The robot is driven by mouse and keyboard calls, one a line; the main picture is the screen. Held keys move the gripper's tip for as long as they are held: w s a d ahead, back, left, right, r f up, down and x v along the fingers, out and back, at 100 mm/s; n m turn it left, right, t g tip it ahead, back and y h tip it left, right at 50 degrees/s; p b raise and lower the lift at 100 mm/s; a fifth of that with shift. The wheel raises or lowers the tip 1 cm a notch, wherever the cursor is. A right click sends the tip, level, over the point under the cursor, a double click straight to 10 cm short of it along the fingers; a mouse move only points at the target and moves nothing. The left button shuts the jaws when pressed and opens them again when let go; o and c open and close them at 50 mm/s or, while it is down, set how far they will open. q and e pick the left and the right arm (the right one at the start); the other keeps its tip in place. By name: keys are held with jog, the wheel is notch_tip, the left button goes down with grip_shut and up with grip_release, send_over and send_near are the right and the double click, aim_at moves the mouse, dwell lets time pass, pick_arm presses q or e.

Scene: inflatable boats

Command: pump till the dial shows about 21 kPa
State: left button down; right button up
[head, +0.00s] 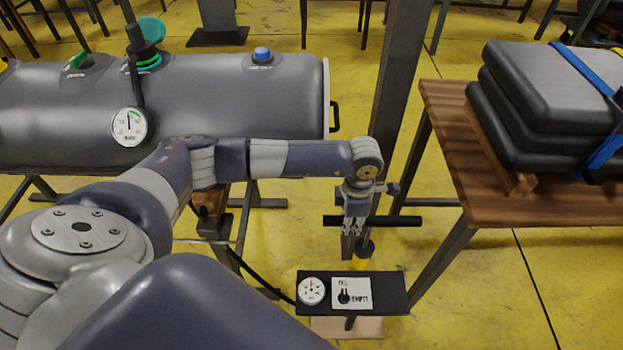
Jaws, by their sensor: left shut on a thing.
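The pump is a black box (390,292) low in the middle of the head view, with a black T-shaped handle (402,221) above it. My left gripper (354,222) is shut on the handle near its middle, pointing down. The box carries a small round white dial (312,290) and a white plate (359,286) with a black knob, marked EMPTY on its right. A larger white dial (129,127) hangs on the grey boat tube (240,110); its needle points roughly up, its figures too small to read surely. My right gripper is not in view.
A black hose (250,271) runs from the pump box to the left. On the tube are a green valve (77,62), a blue cap (262,55) and a black fitting with a teal cap. A wooden table (450,135) with dark stacked pads stands at right, beside a metal post (395,90).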

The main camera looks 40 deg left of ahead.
pick_arm(q)
notch_tip(320, 180, down, 8)
jog(key=b, duration=0.5)
jog(key=shift+s+a, duration=0.15)
jog(key=shift+s, duration=0.1)
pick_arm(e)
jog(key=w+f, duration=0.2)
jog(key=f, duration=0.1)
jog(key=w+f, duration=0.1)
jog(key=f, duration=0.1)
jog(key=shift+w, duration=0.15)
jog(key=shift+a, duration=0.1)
pick_arm(q)
notch_tip(320, 180, up, 24)
jog(key=w+p, duration=0.1)
jog(key=p, duration=1.4)
jog(key=shift+f, duration=0.25)
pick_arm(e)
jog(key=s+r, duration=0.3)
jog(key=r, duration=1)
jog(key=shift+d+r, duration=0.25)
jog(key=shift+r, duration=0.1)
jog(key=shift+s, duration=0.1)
